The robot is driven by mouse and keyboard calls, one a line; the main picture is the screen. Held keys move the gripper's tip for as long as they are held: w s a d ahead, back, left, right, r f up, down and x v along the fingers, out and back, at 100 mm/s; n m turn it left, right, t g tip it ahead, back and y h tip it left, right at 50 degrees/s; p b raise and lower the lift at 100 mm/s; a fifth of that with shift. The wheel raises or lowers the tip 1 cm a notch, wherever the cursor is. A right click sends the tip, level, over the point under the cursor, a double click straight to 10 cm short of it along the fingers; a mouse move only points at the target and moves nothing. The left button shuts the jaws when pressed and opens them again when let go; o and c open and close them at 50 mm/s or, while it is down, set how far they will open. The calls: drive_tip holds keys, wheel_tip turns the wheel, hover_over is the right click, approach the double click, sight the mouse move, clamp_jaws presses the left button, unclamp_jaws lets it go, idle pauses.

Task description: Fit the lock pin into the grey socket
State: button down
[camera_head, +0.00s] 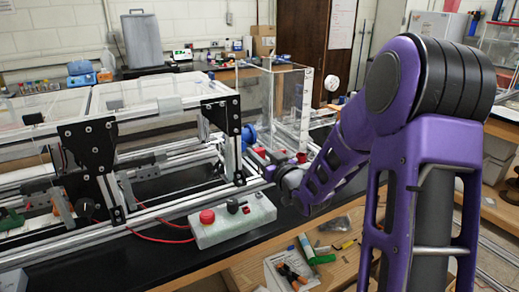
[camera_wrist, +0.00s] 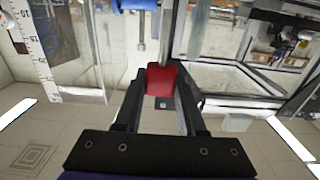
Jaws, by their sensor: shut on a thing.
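My gripper (camera_wrist: 163,88) is shut on a red block-like piece (camera_wrist: 162,79), seen between its two dark fingers in the wrist view. It seems to be the lock pin or its head; its shaft is not clear. A small dark plate with a light round spot (camera_wrist: 164,101) shows just below the red piece. A grey rod (camera_wrist: 139,32) hangs above and left of the red piece, apart from it. I cannot tell which part is the grey socket. In the head view my arm reaches to the frame's right end, and its fingertips are hard to make out.
The aluminium extrusion frame (camera_head: 160,109) with clear panels stands on the black bench at left. A grey control box (camera_head: 232,220) with a red button (camera_head: 207,216) sits before it. A clear box (camera_head: 278,100) stands behind my wrist. Loose tools lie on the lower wooden surface.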

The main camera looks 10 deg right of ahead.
sight(259, 170)
drive_tip(key=shift+f+b, duration=0.1)
drive_tip(key=shift+b, duration=0.25)
wheel_tip(259, 170, down, 6)
drive_tip(key=b, duration=0.5)
drive_tip(key=shift+b, duration=0.3)
drive_tip(key=shift+r+b, duration=0.2)
drive_tip(key=shift+b, duration=0.5)
idle(1.4)
drive_tip(key=shift+f+b, duration=0.9)
drive_tip(key=shift+f, duration=0.4)
drive_tip(key=shift+c, duration=2.1)
unclamp_jaws()
drive_tip(key=shift+s, duration=0.2)
